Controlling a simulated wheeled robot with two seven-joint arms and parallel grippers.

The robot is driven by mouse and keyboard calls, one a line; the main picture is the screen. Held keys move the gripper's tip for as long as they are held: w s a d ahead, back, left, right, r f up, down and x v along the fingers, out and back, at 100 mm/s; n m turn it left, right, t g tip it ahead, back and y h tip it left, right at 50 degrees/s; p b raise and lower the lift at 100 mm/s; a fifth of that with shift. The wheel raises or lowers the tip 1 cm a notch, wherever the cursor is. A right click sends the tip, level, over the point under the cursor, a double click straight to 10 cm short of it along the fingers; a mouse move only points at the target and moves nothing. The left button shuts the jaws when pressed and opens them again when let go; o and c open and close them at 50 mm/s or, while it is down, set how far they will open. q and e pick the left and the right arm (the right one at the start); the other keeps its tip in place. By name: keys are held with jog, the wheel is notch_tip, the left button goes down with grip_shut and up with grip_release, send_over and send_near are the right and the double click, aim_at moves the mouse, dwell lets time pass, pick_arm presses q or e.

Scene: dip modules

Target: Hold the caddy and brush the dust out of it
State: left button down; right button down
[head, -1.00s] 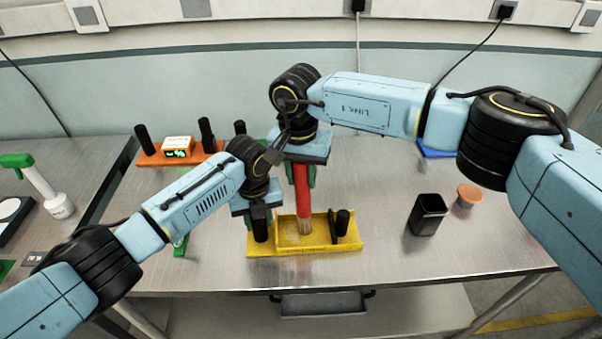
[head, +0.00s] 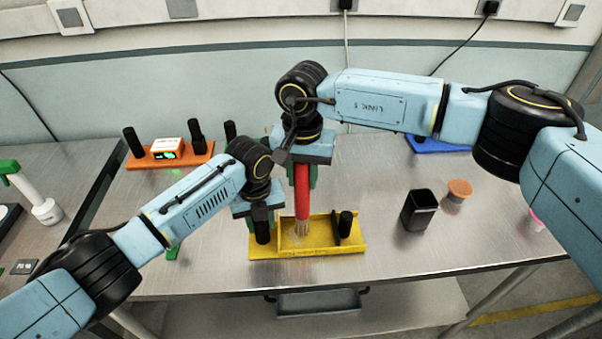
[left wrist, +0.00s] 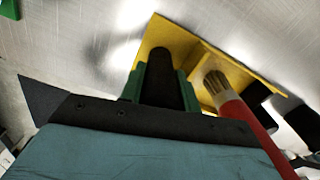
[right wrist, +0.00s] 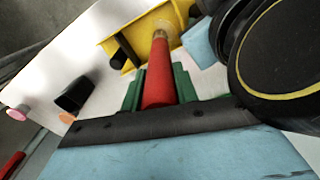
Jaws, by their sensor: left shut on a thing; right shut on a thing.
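The yellow caddy (head: 350,247) lies on the metal table in front of me, with a black post at each end and a shallow tray between them. My left gripper (left wrist: 160,85) is shut on the caddy's left black post (left wrist: 158,68). My right gripper (right wrist: 160,88) is shut on the red handle of the brush (head: 302,190), which points down. The brush's pale bristles (right wrist: 160,34) are inside the caddy's tray. Fine specks of dust seem to lie on the tray floor, but they are too small to tell well.
A black open cup (head: 420,210) and an orange-topped jar (head: 459,190) stand right of the caddy. An orange caddy (head: 190,158) with black posts and a lit display is at the back left. A blue piece (head: 440,146) lies at the back right.

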jog(key=shift+s+d, duration=0.5)
jog(key=shift+d, duration=2.05)
jog(key=shift+a, duration=5.4)
jog(key=d, duration=1)
jog(key=shift+d, duration=0.2)
jog(key=shift+s+r, duration=0.1)
